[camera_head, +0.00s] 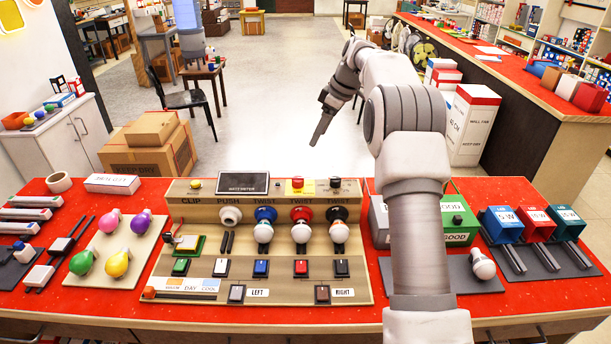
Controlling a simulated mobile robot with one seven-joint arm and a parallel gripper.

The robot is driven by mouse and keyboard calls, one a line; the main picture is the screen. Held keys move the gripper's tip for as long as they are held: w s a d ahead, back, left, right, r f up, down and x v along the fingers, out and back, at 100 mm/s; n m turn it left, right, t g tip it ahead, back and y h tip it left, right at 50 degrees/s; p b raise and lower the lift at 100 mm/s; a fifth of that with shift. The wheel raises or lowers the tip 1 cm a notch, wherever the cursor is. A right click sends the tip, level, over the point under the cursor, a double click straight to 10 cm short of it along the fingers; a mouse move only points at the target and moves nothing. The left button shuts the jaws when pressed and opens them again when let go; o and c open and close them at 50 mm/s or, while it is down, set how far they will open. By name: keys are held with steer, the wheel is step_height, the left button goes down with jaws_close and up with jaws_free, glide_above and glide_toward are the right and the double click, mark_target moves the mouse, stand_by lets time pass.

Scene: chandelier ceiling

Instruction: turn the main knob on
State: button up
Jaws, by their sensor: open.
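A tan test panel (210,207) stands on the red bench. Its top row has a yellow button (195,185), a dark screen (242,183), a red knob (297,184) on a yellow plate and a small dark knob (335,184). The label marking the main knob is too small to read, so I cannot tell which control it is. My gripper (319,130) is beyond the panel's back edge, above the floor, apart from every control. It is seen side-on, open, with nothing visible in it.
Bulbs hang in blue (265,214), red (301,214) and black (337,213) sockets below the top row. Coloured bulbs lie on a board (100,270) at left. My arm hides part of the bench.

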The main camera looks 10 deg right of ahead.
mark_target(298, 178)
steer(key=x, duration=1.8)
steer(key=shift+w+d+f, duration=0.1)
steer(key=shift+d+f, duration=0.05)
steer(key=shift+d, duration=0.05)
jaws_close()
